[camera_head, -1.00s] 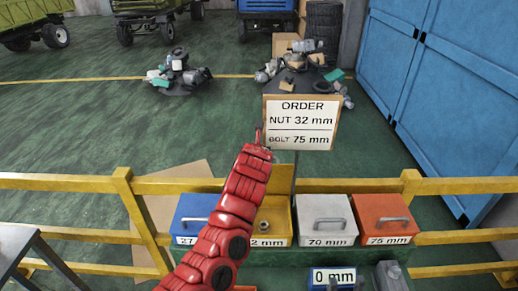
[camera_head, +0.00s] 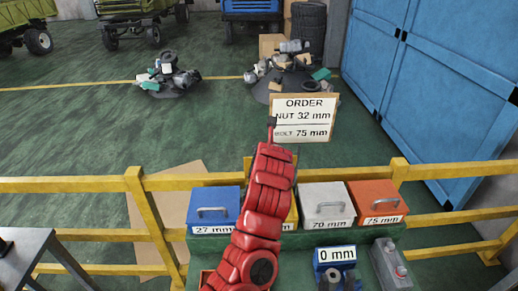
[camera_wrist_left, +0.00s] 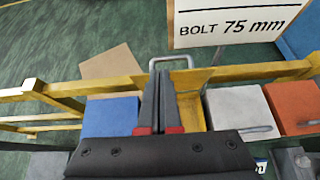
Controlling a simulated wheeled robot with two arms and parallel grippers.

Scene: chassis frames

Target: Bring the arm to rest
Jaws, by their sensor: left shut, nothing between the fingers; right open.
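My red left arm (camera_head: 262,210) reaches up from the bottom of the head view over the yellow bin. Its dark left gripper (camera_head: 271,129) shows only as a small tip in front of the order sign (camera_head: 318,104). In the left wrist view the left gripper's fingers (camera_wrist_left: 159,92) are together and empty, in front of the yellow bin's raised lid (camera_wrist_left: 200,78).
Blue (camera_head: 215,203), silver (camera_head: 325,203) and orange (camera_head: 377,200) bins stand beside the yellow one, lids down. A blue "0 mm" display (camera_head: 335,254) and a grey box (camera_head: 389,263) stand in front. A yellow railing (camera_head: 80,184) runs behind.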

